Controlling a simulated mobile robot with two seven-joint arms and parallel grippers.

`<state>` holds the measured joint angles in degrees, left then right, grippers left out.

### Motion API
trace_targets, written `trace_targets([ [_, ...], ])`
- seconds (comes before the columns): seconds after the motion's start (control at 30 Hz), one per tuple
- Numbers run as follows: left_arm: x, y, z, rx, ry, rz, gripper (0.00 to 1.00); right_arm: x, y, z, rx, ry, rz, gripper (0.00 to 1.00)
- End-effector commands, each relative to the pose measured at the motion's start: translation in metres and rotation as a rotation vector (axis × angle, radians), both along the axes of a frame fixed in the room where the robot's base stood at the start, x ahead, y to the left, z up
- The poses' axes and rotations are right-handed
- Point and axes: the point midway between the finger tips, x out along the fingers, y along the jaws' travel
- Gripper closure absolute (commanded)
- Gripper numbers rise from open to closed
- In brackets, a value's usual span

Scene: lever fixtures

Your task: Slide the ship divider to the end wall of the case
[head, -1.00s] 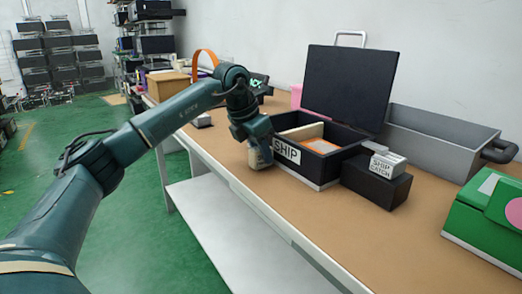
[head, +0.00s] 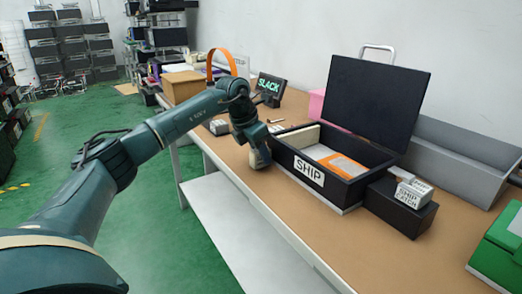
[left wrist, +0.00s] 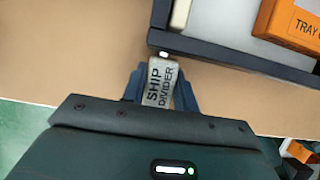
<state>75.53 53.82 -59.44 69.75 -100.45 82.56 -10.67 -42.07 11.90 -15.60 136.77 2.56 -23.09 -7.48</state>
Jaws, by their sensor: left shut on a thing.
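The case (head: 335,188) is a black box with a SHIP label on its front and its lid raised. The ship divider (head: 299,136) is a cream panel across the inside, close beside the left end wall; I cannot tell if they touch. It also shows at the top of the left wrist view (left wrist: 181,12). My left gripper (head: 259,158) is at the front left corner of the case. In the left wrist view it (left wrist: 160,88) is shut on the divider's grey handle, labelled SHIP DIVIDER, outside the front wall. My right gripper is out of view.
An orange-and-white tray piece (head: 342,164) lies in the case, right of the divider. A black block with the SHIP CATCH (head: 412,193) stands right of the case. A grey bin (head: 450,155) and green box (head: 500,245) are further right. A SLACK sign (head: 270,88) stands behind left.

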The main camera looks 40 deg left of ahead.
Motion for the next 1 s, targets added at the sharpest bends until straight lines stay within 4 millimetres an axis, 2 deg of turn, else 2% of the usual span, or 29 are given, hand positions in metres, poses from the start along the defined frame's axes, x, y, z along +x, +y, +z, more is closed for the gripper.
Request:
trace_targets([
  [0.03,0.002,0.005,0.003,0.006,-0.014,0.011,1.0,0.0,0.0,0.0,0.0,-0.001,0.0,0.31],
  [0.07,0.002,0.006,0.003,0.006,-0.015,0.011,0.69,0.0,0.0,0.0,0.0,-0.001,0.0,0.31],
  [0.3,0.001,0.004,0.002,0.005,-0.011,0.009,0.49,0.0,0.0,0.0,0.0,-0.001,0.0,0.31],
  [0.53,0.001,0.003,0.002,0.003,-0.008,0.007,0.49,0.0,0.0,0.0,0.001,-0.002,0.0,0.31],
  [0.67,-0.002,0.004,0.011,0.003,-0.01,0.007,0.49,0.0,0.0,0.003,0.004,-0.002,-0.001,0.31],
  [0.77,-0.007,0.007,0.027,0.004,-0.01,0.006,0.49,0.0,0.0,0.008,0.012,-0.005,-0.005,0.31],
  [1.0,-0.027,0.015,0.078,0.004,-0.013,0.008,0.49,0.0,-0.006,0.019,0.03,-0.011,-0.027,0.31],
])
